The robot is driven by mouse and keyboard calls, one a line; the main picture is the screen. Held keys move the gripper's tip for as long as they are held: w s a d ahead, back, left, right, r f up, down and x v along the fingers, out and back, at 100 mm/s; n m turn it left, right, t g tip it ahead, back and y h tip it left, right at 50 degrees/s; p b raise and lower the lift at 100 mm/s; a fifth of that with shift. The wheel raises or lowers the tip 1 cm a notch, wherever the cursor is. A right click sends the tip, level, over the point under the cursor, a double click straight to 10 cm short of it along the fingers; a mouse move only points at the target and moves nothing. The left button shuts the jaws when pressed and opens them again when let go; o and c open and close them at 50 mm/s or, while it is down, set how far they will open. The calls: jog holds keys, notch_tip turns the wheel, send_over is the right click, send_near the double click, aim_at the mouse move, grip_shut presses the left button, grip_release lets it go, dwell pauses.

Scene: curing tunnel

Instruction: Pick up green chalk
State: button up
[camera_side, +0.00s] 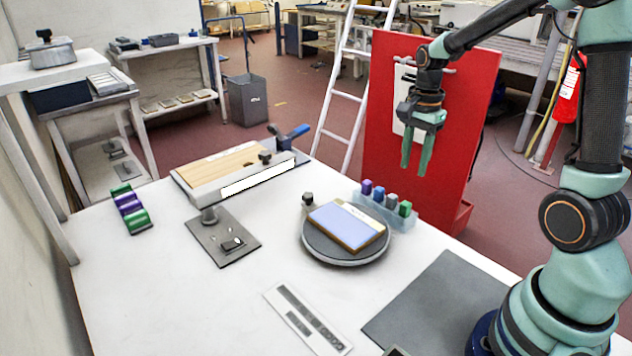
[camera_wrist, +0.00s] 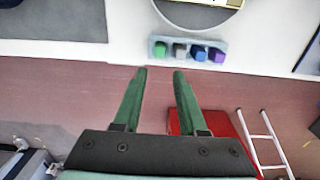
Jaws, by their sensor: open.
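The green chalk (camera_side: 405,208) stands at the right end of a pale translucent holder (camera_side: 388,217) near the table's far edge. Blue, grey and purple chalks stand beside it in a row. In the wrist view the green chalk (camera_wrist: 160,48) is at the left end of the holder (camera_wrist: 190,61). My gripper (camera_side: 414,168) is open and empty, fingers pointing down, raised above the holder's level and apart from it. In the wrist view my gripper (camera_wrist: 160,72) shows its fingertips just below the holder, against the floor past the table edge.
A round turntable (camera_side: 345,252) with a blue-topped block (camera_side: 345,226) stands close to the holder. A red panel (camera_side: 440,110) rises behind my gripper. A rack of green and purple pieces (camera_side: 130,206) lies at far left.

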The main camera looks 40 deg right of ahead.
aim_at(406, 203)
notch_tip(406, 203, down, 11)
jog(key=shift+a+r, duration=0.1)
grip_shut()
dwell(0.4)
